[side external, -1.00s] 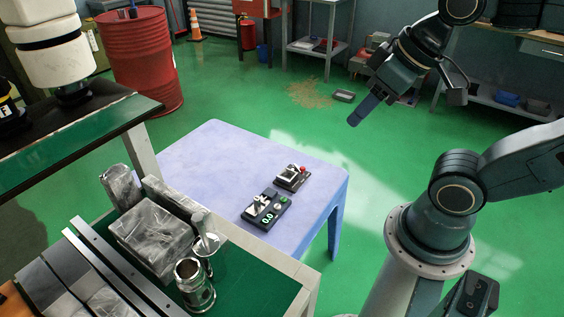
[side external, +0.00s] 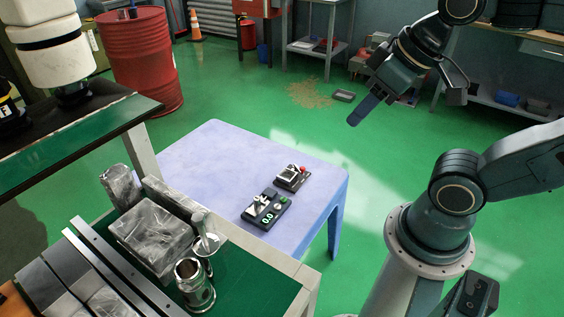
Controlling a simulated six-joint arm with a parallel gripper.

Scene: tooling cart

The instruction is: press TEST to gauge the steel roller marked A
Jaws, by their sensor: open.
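A small black gauge (side external: 265,208) with a green display reading 0.0 lies on the lavender table, with a pale round button and metal parts on top. A second black device (side external: 292,178) with a red knob sits behind it. Two shiny steel cylinders, a front one (side external: 195,285) and one behind it (side external: 207,243), stand on the green cart top. I cannot read an A mark on either, nor a TEST label. My gripper (side external: 366,106) is open and empty, high up to the right of the gauge, well apart from everything on the table.
The lavender table (side external: 200,160) has clear surface around the devices. Metal blocks (side external: 155,238) and rails crowd the cart at the lower left. A red drum (side external: 142,62) stands at the back left. Green floor lies open behind the table.

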